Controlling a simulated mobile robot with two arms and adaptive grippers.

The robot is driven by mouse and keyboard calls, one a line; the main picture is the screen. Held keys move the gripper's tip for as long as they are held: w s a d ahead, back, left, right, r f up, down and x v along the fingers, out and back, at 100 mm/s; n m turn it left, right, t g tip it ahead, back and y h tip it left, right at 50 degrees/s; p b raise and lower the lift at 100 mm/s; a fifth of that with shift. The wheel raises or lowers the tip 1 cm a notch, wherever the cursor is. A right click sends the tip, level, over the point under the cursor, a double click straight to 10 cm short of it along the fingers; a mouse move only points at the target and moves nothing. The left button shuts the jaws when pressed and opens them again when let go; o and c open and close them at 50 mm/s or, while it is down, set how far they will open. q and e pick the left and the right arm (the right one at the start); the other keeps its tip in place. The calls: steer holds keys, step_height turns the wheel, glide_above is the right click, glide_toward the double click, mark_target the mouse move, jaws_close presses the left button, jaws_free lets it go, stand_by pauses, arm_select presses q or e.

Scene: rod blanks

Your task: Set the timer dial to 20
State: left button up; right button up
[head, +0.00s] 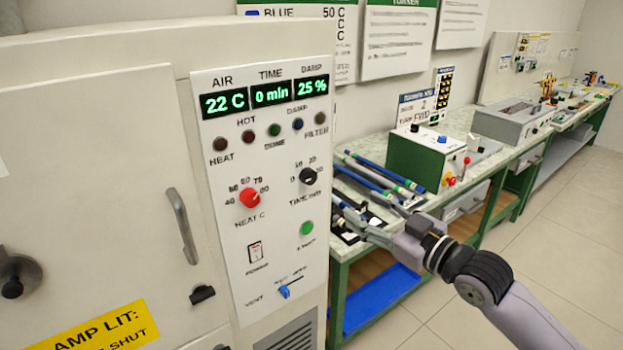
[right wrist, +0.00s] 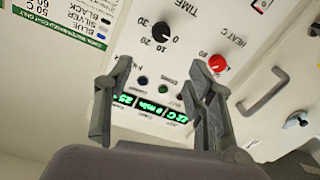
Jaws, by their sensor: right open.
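The timer dial (head: 307,175) is a small black knob on the oven's white control panel, under the time display (head: 271,93), which reads 0 min. It also shows in the right wrist view (right wrist: 155,32), upside down, with marks 0, 10, 20 and 30 around it. Its pointer is too small to read surely. My right gripper (head: 352,216) is open and empty, to the right of and below the dial in the head view. In the right wrist view its fingers (right wrist: 150,88) are spread, apart from the dial. My left gripper is out of view.
A red heat knob (head: 250,198), a green start button (head: 306,228), a power switch (head: 255,252) and a blue vent lever (head: 284,291) share the panel. A door handle (head: 182,226) sticks out at left. A bench (head: 381,211) with rods stands at right.

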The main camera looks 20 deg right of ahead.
mark_target(312, 178)
steer(key=p+x, duration=0.3)
steer(key=x, duration=1.1)
steer(key=shift+a+r, duration=0.1)
steer(key=shift+a, duration=0.05)
steer(key=shift+w+a, duration=0.25)
steer(key=shift+w, duration=0.25)
steer(key=shift+c, duration=0.4)
steer(key=c, duration=1.1)
